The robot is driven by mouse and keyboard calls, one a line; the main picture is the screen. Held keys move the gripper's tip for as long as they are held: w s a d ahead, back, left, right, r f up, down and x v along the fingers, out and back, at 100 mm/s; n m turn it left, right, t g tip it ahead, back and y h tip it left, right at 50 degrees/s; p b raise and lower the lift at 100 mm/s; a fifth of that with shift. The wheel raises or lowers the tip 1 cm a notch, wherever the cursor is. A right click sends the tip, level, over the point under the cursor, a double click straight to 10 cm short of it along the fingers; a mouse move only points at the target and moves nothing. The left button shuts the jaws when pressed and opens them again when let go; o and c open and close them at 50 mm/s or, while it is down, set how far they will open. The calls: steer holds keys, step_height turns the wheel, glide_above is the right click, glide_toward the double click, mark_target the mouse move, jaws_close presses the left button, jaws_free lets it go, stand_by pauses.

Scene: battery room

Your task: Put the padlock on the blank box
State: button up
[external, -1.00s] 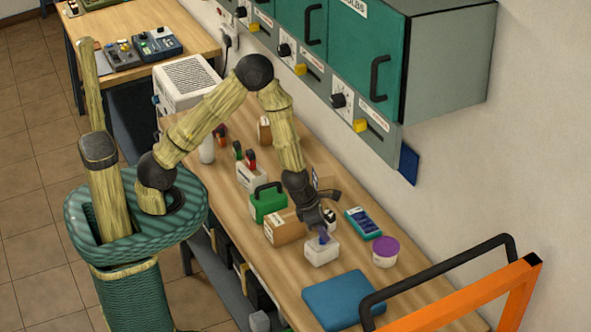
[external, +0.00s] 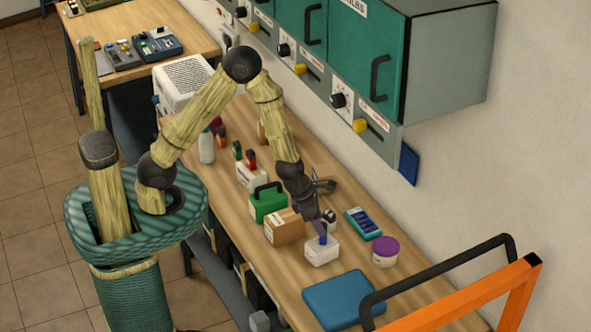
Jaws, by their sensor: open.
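A green block with a black loop on top (external: 268,204) stands on the bench and looks like a padlock or a small case; I cannot tell which. A small white box (external: 321,251) stands further along the bench, with a small blue piece (external: 323,240) on its top. I cannot tell for certain which box is the blank one. A brown carton (external: 284,229) with a white label stands between the green block and the white box. My gripper (external: 324,218) is open, just above the white box and the blue piece. Its fingers partly overlap in this view, so contact is unclear.
A teal tray (external: 362,223), a purple-lidded tub (external: 385,251) and a blue flat pad (external: 345,299) lie near the white box. A white holder (external: 252,176) with red and green tops stands further back. Wall cabinets (external: 350,60) overhang the bench. An orange frame (external: 470,300) is at front right.

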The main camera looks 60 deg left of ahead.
steer(key=p+v, duration=0.2)
steer(key=v, duration=0.6)
steer(key=shift+p, duration=0.35)
steer(key=shift+s+r, duration=0.1)
steer(key=shift+r, duration=0.1)
steer(key=s+a+r+m, duration=0.2)
steer(key=a+m, duration=0.4)
steer(key=m, duration=0.4)
steer(key=s+a+r+m+g+y, duration=0.1)
steer(key=s+a+r+m, duration=0.2)
steer(key=a+m, duration=0.3)
steer(key=s+a+r+m, duration=0.2)
steer(key=a+m, duration=0.5)
steer(key=m, duration=0.8)
steer(key=shift+s+r+m+y, duration=0.2)
steer(key=shift+r+m+y, duration=0.1)
steer(key=shift+r+y, duration=0.1)
